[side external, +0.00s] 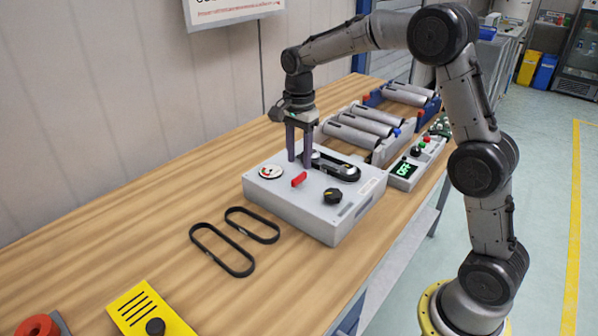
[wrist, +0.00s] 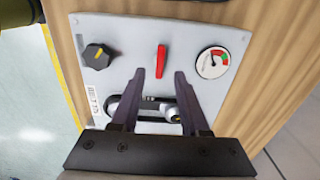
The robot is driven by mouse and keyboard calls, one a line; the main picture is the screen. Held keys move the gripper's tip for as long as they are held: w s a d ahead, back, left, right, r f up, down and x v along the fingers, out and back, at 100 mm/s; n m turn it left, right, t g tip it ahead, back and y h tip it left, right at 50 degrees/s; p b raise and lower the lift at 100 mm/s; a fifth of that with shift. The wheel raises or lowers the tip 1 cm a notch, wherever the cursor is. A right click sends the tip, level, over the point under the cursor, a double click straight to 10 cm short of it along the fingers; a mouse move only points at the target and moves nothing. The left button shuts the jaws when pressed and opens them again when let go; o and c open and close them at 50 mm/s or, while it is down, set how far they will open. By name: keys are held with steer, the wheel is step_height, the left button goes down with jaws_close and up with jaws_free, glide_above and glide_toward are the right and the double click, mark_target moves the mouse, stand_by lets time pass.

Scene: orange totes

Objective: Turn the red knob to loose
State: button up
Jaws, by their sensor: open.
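The red knob (side external: 299,179) is a narrow bar handle on top of a light grey box (side external: 300,212). In the wrist view the red knob (wrist: 161,61) stands upright in the picture, just beyond my fingertips. My gripper (side external: 299,163) points down over the box, behind the red knob and near the belt recess. In the wrist view my gripper (wrist: 160,78) has its two fingers spread apart with nothing between the tips. A black belt on pulleys (side external: 333,166) sits in the recess of the box, partly hidden by my fingers.
A black knob (side external: 333,196) and a round gauge (side external: 271,172) flank the red knob. Two loose black belts (side external: 222,250) lie on the wooden table. A control box reading OFF (side external: 405,170) and grey rollers (side external: 361,124) stand behind.

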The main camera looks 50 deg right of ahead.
mark_target(299, 176)
steer(key=shift+f, duration=2.5)
jaws_close()
